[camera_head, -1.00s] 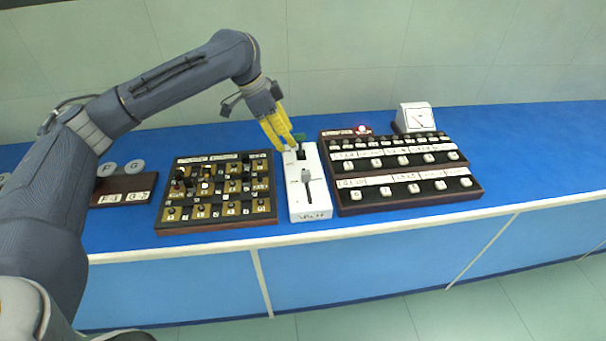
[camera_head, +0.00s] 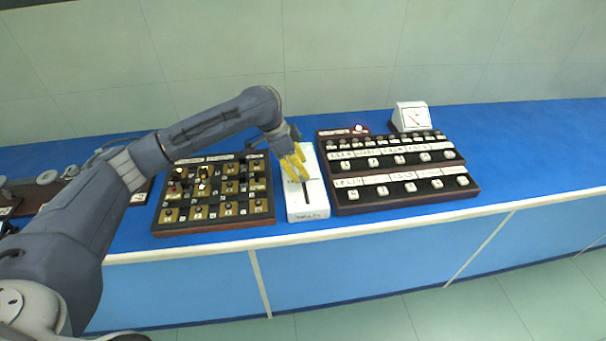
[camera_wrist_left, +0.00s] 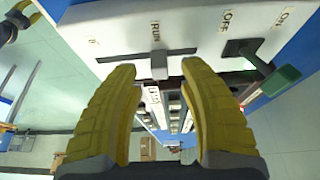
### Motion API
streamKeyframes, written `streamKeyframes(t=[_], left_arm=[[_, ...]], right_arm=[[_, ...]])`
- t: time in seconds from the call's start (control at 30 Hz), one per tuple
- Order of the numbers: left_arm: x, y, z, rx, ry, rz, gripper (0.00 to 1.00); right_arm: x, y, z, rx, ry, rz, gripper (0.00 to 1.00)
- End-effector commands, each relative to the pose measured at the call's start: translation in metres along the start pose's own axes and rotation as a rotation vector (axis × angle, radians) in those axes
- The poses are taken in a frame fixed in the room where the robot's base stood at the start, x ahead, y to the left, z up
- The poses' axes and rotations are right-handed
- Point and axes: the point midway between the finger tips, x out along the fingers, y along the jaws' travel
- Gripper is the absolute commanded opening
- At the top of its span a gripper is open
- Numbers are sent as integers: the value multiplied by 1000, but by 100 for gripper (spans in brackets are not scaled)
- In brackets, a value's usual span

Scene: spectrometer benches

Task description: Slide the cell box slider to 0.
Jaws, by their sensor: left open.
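The white cell box (camera_head: 309,207) stands between two dark panels on the blue bench. Its top has a long dark slot; in the left wrist view the box (camera_wrist_left: 190,30) fills the top, with labels including "RUN" and "OFF". The small grey slider knob (camera_wrist_left: 158,66) stands in the slot by the "RUN" label. My left gripper (camera_head: 297,177) is open over the box, its yellow fingertips on either side of the knob. I cannot tell whether they touch it. In the head view the fingers hide the knob.
A green-handled lever (camera_wrist_left: 278,80) sits in the box's other slot. A panel with several brass plates (camera_head: 180,212) stands close left, a switch panel (camera_head: 400,203) close right. A white meter (camera_head: 411,117) stands behind. Bare bench shows at the far right.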

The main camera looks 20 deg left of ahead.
Motion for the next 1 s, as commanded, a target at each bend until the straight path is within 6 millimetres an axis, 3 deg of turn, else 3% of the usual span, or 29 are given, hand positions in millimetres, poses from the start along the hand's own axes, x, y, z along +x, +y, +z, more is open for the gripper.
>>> streamKeyframes(t=[0.3, 0.77, 1.0], left_arm=[[28, 0, 0, 0, 0, 1, 42], [33, 0, 0, 0, 0, 0, 42], [32, 0, 0, 0, 0, 0, 14]], right_arm=[[0, -1, 0, 0, 0, -1, 44], [0, -1, 0, 0, 0, -1, 44], [0, -1, 0, 0, 0, -1, 44]])
